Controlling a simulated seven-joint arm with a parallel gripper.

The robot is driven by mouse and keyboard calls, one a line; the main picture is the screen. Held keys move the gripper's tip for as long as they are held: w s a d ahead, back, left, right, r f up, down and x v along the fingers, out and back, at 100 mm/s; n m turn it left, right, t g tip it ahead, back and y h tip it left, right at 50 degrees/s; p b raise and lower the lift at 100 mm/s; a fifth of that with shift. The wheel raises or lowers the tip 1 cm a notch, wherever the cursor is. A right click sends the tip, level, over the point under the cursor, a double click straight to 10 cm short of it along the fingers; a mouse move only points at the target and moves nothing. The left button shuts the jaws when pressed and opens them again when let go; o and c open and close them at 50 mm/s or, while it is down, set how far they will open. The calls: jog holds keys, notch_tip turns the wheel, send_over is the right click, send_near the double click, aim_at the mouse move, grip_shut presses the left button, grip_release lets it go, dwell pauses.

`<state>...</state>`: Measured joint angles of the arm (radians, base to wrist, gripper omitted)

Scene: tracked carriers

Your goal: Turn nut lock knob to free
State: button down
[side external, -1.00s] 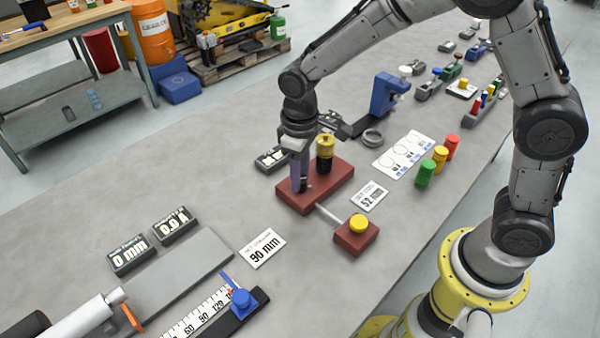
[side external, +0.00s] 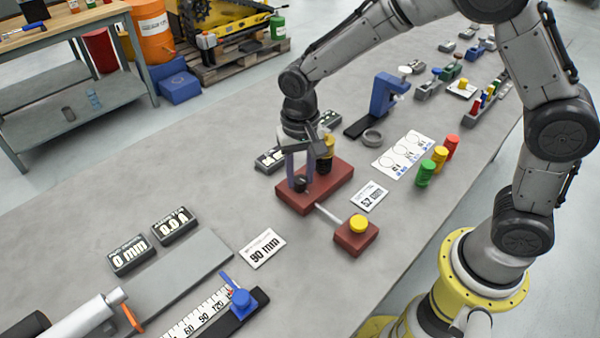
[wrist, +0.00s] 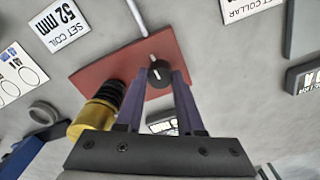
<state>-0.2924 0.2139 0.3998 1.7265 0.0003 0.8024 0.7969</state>
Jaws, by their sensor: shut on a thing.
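The nut lock knob (wrist: 160,74) is a small black knob with a white line on its top. It stands on the red base plate (side external: 337,178), which also shows in the wrist view (wrist: 95,76). My gripper (side external: 298,184) points down over the left part of the plate. In the wrist view its two purple fingers (wrist: 168,80) are shut on the knob, one on each side. A yellow-topped black post (side external: 326,152) stands on the same plate, close beside my gripper; it also shows in the wrist view (wrist: 97,108).
A rod joins the plate to a small red block with a yellow button (side external: 358,223). The cards "52 mm" (side external: 370,196) and "90 mm" (side external: 262,248) lie nearby. Green, yellow and red cylinders (side external: 439,157) stand to the right. A blue clamp-like stand (side external: 388,92) is behind.

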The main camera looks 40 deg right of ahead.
aim_at(300, 178)
jog(key=shift+r+m, duration=0.1)
jog(key=shift+m, duration=0.5)
jog(key=c, duration=0.5)
grip_release()
notch_tip(300, 178, up, 14)
jog(key=shift+f, duration=0.15)
